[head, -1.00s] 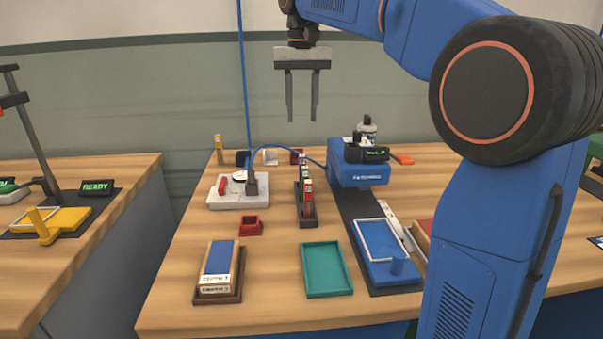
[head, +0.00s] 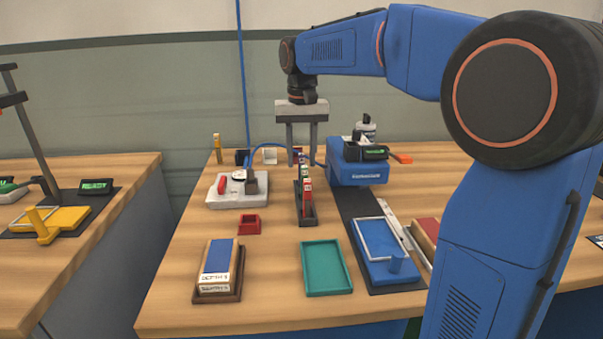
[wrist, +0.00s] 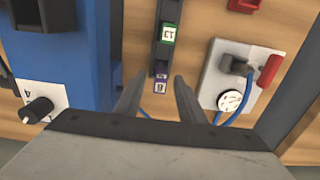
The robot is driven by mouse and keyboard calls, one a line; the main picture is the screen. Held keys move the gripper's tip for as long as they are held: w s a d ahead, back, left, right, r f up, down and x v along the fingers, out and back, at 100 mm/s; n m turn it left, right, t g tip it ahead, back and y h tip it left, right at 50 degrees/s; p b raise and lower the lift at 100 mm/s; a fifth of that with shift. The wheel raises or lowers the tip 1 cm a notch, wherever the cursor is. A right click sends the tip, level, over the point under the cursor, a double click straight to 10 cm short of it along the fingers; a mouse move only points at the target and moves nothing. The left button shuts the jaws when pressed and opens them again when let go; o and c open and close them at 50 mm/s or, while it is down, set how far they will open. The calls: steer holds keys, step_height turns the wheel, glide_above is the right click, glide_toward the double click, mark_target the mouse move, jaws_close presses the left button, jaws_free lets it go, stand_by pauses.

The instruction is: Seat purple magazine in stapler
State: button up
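A narrow dark rack (head: 308,213) holds a row of small coloured magazines in the middle of the bench. The purple magazine (wrist: 161,74) is at the rack's far end, beyond a green one marked 13 (wrist: 168,33). It lies between and just beyond my fingertips in the wrist view. My gripper (head: 302,158) is open, points down over the rack's far end, and holds nothing. The blue machine (head: 357,174), which appears to be the stapler, stands right of the rack. It also shows at the left of the wrist view (wrist: 75,65). Its magazine slot cannot be made out.
A pale fixture (head: 225,200) with a gauge and blue hose is left of the rack. A small red tray (head: 249,231), teal tray (head: 326,292) and boxed stack (head: 218,265) lie nearer. A blue plate (head: 385,272) is at right.

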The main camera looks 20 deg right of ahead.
steer(key=shift+f, duration=0.55)
jaws_close()
